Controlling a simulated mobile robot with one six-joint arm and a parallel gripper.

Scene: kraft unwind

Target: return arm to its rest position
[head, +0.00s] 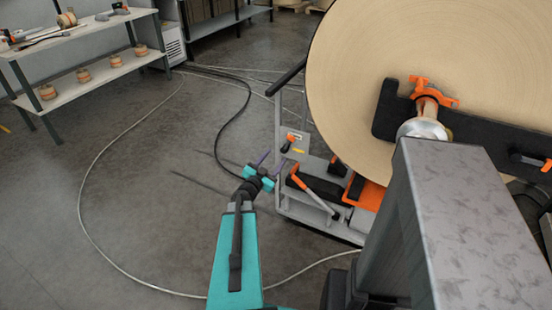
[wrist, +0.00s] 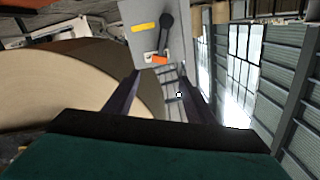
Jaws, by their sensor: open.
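My gripper (head: 262,165) is at the end of my teal arm, in the middle of the head view, to the left of the machine's control box. Its two dark fingers stand apart with nothing between them. In the wrist view the open fingers of my gripper (wrist: 158,98) point toward a grey panel (wrist: 152,30) with a black-handled lever and a yellow label. My arm reaches forward over the floor, and no object is held.
A large kraft paper roll (head: 350,80) is on the machine at right. A grey cart frame with an orange-handled lever (head: 312,190) stands close right of my gripper. Cables (head: 84,190) loop over the floor. A shelf bench (head: 90,88) stands far left. Open floor lies left.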

